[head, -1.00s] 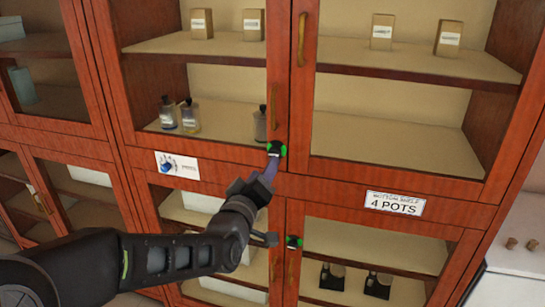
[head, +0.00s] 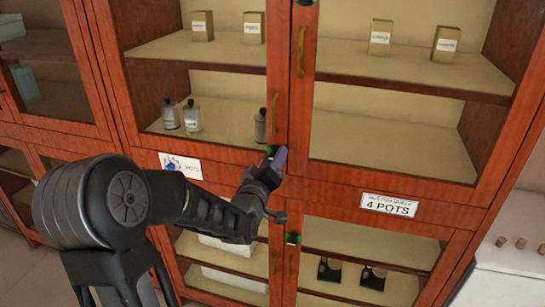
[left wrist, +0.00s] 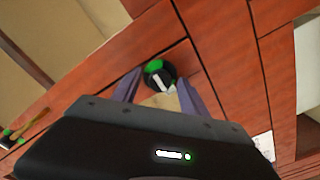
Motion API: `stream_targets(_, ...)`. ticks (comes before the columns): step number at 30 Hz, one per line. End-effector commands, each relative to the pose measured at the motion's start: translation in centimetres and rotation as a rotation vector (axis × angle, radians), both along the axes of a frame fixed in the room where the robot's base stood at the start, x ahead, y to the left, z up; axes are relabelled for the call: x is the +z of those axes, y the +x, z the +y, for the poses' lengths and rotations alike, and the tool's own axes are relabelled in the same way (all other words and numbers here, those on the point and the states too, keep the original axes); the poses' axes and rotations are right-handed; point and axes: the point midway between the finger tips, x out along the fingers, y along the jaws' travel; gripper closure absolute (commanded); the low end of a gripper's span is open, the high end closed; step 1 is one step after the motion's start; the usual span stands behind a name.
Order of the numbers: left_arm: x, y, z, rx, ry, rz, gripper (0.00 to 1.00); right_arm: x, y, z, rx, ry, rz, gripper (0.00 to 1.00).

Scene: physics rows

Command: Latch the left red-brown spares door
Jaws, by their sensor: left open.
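The left red-brown door (head: 205,148), glass-fronted with a brass handle (head: 274,108), looks shut in its frame. A round black latch knob with green marks (head: 271,149) is at its lower right corner, mostly hidden by my left gripper (head: 279,157) in the head view. In the left wrist view the knob (left wrist: 159,75) shows a green patch and a slanted white bar. My left gripper (left wrist: 157,80) is open, with one purple finger on each side of the knob; I cannot tell whether they touch it. My right gripper is out of view.
The right-hand glass door (head: 393,178) is beside it. Another green-marked knob (head: 292,238) is below, near the lower doors' handles. A "4 POTS" label (head: 389,205) is on the rail. A pale counter (head: 508,255) stands at the right.

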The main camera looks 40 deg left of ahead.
Motion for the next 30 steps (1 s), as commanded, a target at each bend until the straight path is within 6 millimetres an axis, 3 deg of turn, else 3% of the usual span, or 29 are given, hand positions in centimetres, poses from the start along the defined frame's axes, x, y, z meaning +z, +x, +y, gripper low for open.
stream_targets(8, -0.03, 0.08, 0.03, 0.000, 0.000, 0.000, 0.49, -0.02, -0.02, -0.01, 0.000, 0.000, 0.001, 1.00)
stream_targets(26, -0.01, 0.07, 0.02, 0.000, 0.000, 0.000, 0.98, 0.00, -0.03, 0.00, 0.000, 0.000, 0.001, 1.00)
stream_targets(30, -0.02, 0.06, 0.03, 0.001, 0.000, 0.001, 1.00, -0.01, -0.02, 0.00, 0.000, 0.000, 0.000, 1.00)
